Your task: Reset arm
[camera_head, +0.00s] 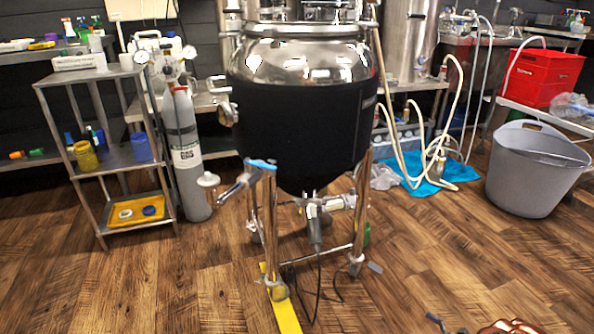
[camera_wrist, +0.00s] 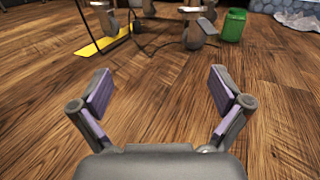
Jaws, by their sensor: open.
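My gripper (camera_wrist: 158,93) is open in the wrist view, with two purple-padded fingers spread wide and nothing between them. It points over bare wooden floor. In the head view only a small part of my arm shows at the bottom right edge. A steel tank with a black jacket (camera_head: 298,125) stands on metal legs in the middle of the head view. In the wrist view a green cylinder (camera_wrist: 232,25) and the metal feet (camera_wrist: 193,36) are beyond my fingers, apart from them.
A yellow strip (camera_head: 283,304) lies by the tank's front leg; cables lie beside it. A metal shelf (camera_head: 110,165) and a gas cylinder (camera_head: 186,150) stand left. A grey tub (camera_head: 530,175), red crate (camera_head: 540,77) and blue sheet (camera_head: 425,183) are right.

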